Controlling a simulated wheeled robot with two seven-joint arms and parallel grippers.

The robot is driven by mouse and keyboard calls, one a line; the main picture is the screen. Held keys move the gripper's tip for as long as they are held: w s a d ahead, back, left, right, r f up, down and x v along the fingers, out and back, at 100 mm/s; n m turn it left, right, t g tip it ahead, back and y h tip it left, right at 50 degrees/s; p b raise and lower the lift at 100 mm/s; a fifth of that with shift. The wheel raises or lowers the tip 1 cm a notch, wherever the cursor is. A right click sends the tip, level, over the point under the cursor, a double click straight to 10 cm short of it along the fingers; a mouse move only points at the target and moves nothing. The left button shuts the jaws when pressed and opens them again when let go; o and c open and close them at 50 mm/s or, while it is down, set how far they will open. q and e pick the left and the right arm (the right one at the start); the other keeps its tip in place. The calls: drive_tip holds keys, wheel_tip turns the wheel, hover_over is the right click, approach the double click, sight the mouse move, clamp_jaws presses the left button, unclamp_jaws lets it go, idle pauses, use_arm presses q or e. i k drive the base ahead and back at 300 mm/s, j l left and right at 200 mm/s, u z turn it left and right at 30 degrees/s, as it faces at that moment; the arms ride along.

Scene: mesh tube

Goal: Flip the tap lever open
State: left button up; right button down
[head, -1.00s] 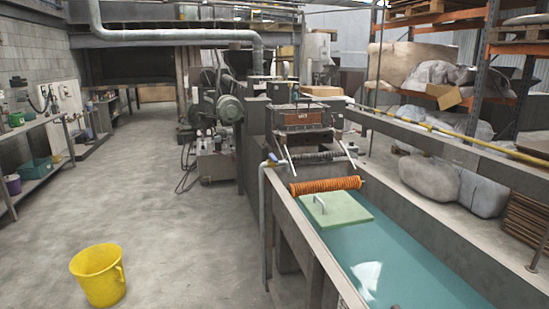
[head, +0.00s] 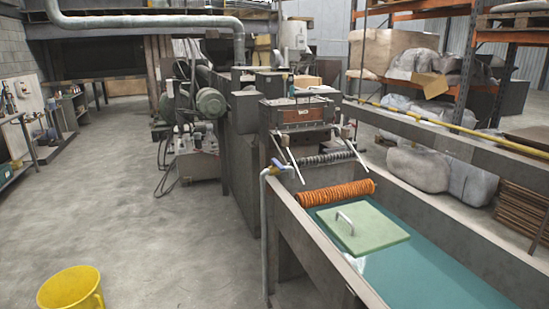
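The tap is small in view, and I cannot tell the lever's exact setting. Neither of my grippers shows in the head view.
The trough (head: 315,245) holds teal water, a green board (head: 375,232) with a handle and an orange roller (head: 338,193). A yellow bucket (head: 72,291) stands on the floor at lower left.

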sight(274, 162)
drive_tip(key=i+j+z, duration=0.1)
drive_tip(key=i+j, duration=0.95)
